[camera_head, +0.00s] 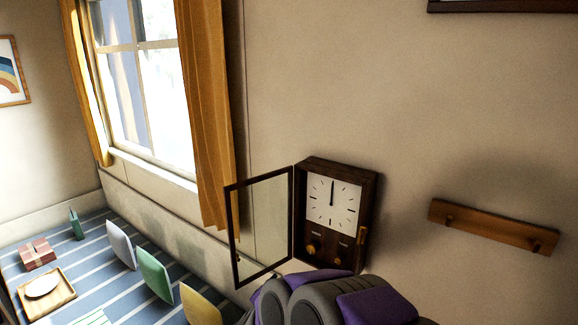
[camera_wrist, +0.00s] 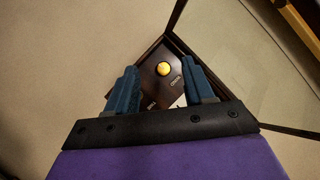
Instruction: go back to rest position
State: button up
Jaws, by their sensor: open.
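My gripper (camera_wrist: 160,90) is open in the wrist view, its two blue fingers apart with nothing between them that I can see held. Beyond the fingertips is the dark wooden clock (camera_wrist: 148,90) with a round yellow knob (camera_wrist: 163,69). In the head view my purple and grey arm (camera_head: 335,300) is at the bottom, just below the clock (camera_head: 368,215); the fingers are hidden there. The clock hangs on the wall with a white dial and small knobs under it. Its glass door (camera_head: 263,225) stands open to the left.
A wooden peg rail (camera_head: 495,226) is on the wall at the right. A yellow curtain (camera_head: 205,110) and a window (camera_head: 145,80) are at the left. On the striped rug (camera_head: 90,250) are a wooden tray (camera_head: 63,300), a box (camera_head: 38,254) and several upright panels (camera_head: 155,272).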

jog(key=s+a+r+n+g+y, duration=0.1)
jog(key=s+r+n+g+y, duration=0.25)
jog(key=s, duration=0.25)
jog(key=s+a+r+n+g+y, duration=0.1)
jog(key=s+r+n+g+y, duration=0.1)
jog(key=s+n+y, duration=0.3)
jog(key=s+d+g+h, duration=0.2)
jog(key=s+d, duration=0.4)
jog(key=s, duration=0.4)
jog(key=s+d+n+g+h, duration=0.1)
jog(key=s+d+g, duration=0.3)
jog(key=s, duration=0.6)
jog(key=s+d+g+h, duration=0.3)
jog(key=s+d, duration=0.5)
jog(key=s, duration=0.3)
jog(key=shift+d+f+n, duration=0.25)
jog(key=shift+d+n, duration=0.05)
jog(key=shift+n, duration=0.05)
jog(key=shift+g, duration=0.25)
jog(key=shift+c, duration=0.9)
